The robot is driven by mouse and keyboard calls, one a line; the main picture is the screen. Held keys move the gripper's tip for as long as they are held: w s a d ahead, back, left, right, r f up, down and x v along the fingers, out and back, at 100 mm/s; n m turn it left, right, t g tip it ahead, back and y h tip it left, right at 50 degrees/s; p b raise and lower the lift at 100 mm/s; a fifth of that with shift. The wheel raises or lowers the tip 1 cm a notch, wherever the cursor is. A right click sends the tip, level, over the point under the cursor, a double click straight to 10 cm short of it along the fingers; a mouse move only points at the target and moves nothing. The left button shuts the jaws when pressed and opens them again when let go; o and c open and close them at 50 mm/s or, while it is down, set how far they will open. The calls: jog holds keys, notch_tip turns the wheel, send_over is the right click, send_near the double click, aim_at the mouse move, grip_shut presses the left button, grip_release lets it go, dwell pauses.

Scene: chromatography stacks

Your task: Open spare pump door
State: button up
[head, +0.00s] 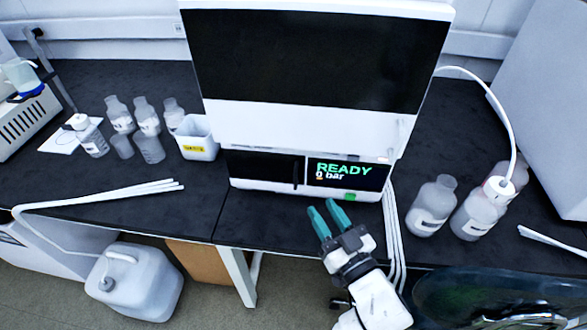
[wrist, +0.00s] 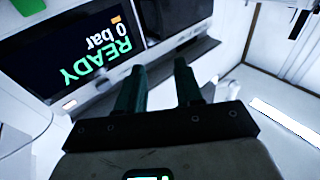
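The pump is the low white unit (head: 270,190) at the bottom of a tall instrument stack. Its screen (head: 346,174) reads "READY 0 bar"; the screen also shows in the wrist view (wrist: 75,50), turned over. Left of the screen is a dark front panel (head: 262,168) with a vertical dark handle (head: 297,173); it looks like the pump door and appears shut. Its dark surface seems to show in the wrist view (wrist: 170,15). My gripper (head: 324,212) has its teal fingers apart and empty, in front of and below the screen. The fingers show apart in the wrist view (wrist: 160,80).
A white bin with a yellow label (head: 198,140) and several bottles (head: 146,120) stand left of the stack. Bottles (head: 432,205) and white tubing (head: 508,130) stand right. White tubes (head: 130,188) lie on the dark bench left of the pump.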

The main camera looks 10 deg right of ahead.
aim_at(296, 182)
jog(key=shift+g+h, duration=0.4)
jog(key=shift+g, duration=0.3)
jog(key=x, duration=0.3)
jog(key=f+x, duration=0.1)
jog(key=x, duration=0.6)
jog(key=shift+w+a+f, duration=0.2)
jog(key=shift+a+f, duration=0.1)
jog(key=shift+a, duration=0.15)
grip_shut()
dwell(0.5)
